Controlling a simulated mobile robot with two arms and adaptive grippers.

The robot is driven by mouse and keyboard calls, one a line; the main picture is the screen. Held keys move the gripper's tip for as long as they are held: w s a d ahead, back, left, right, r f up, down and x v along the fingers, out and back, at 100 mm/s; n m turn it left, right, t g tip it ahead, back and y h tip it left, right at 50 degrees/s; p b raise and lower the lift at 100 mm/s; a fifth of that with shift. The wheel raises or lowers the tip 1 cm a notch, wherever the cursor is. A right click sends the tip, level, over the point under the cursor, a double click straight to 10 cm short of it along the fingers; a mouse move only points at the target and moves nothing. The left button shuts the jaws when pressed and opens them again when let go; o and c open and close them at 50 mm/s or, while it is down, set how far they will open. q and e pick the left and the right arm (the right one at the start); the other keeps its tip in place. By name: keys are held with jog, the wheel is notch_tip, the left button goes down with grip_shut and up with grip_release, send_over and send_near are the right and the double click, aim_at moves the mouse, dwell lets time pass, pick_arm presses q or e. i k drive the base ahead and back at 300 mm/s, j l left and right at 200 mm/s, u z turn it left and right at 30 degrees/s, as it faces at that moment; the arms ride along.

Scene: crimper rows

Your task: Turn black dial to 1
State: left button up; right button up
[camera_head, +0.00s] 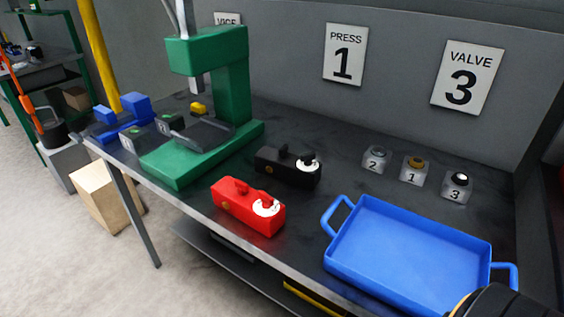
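The black dial unit (280,172) is a black box lying on the dark bench top, in the middle of the head view. It has a black knob over a white round face at its right end, a black raised part on top and an orange spot on its front. The marks on its face are too small to read. A similar red dial unit (240,212) lies nearer the front edge, with a red knob over a white face. Neither gripper's fingers show in this view.
A green press (236,90) stands left of the dial units. A blue tray (408,250) with handles lies at the right front. Grey blocks numbered 2 (374,164), 1 (411,177) and 3 (455,194) stand behind the tray. A blue vise (130,118) is at the left end. A dark rounded part with a yellow band shows at the lower right corner.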

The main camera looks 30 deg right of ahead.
aim_at(306, 157)
jog(key=i+j+z, duration=0.15)
jog(key=j+z, duration=0.2)
jog(key=i+j+z, duration=0.1)
jog(key=j+z, duration=0.15)
jog(key=z, duration=0.15)
jog(key=j+z, duration=0.35)
